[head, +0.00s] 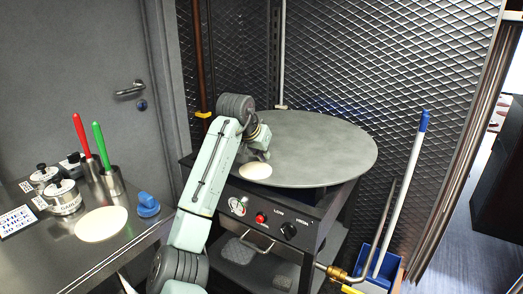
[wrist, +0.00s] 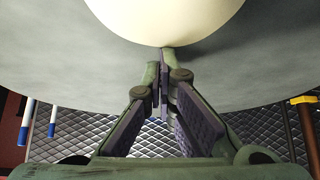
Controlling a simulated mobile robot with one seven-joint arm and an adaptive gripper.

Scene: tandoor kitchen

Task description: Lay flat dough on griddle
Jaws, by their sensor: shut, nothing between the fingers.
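The griddle (head: 320,150) is a large round grey plate on a dark stand with knobs. One pale flat dough (head: 255,171) lies on it near the front left rim. Another pale flat dough (head: 102,224) lies on the steel counter at the left. My gripper is over the left part of the griddle, mostly hidden by my arm in the head view. In the wrist view my gripper (wrist: 163,65) is shut and empty, its fingertips close to the edge of a dough disc (wrist: 165,20) against the grey griddle (wrist: 60,65). I cannot tell whether they touch.
The steel counter (head: 60,258) holds metal canisters (head: 63,197), a holder (head: 112,181) with red- and green-handled tools, and a blue object (head: 148,204). Mesh walls (head: 415,60) close in behind the griddle. A blue bin (head: 380,262) with long handles stands at the right.

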